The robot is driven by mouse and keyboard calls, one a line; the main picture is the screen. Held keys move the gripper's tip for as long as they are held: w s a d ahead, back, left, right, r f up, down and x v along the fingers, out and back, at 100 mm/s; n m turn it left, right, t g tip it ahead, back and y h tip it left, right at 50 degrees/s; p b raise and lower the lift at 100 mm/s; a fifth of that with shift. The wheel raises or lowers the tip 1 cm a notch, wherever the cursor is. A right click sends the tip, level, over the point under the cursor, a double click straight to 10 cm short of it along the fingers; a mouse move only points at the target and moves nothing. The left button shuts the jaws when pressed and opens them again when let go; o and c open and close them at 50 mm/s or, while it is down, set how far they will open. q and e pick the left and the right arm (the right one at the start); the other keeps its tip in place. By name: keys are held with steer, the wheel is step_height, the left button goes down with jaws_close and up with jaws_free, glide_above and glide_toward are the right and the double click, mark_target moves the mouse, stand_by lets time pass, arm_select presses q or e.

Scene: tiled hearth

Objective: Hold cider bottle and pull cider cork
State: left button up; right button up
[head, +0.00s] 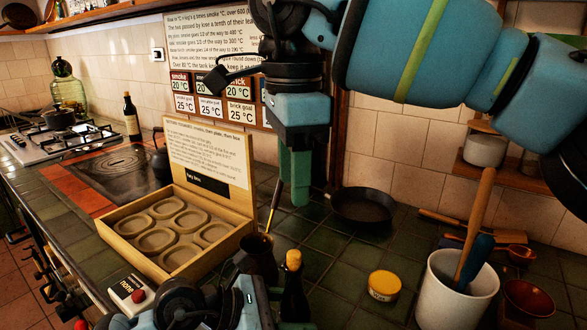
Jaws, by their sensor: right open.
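A dark bottle (294,300) with a tan cork (293,260) in its neck stands upright at the bottom centre of the head view; I take it for the cider bottle. Its lower part is cut off by the picture edge. My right gripper (293,185) hangs above the cork, pointing down, open and empty, clearly apart from it. My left gripper (262,297) is low at the bottom, just left of the bottle. Its fingertips are hard to make out, so I cannot tell whether it touches or grips the bottle.
A wooden tray box (112,228) with round moulds and a brown jug (259,252) stand left of the bottle. A yellow-lidded tin (384,284), a white utensil crock (450,302) and a black pan (362,205) are to the right. Green tiles between pan and tin are clear.

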mark_target(294, 254)
step_height(294, 254, down, 12)
steer(key=shift+r, duration=0.1)
stand_by(0.5)
steer(key=shift+c, duration=0.3)
jaws_close()
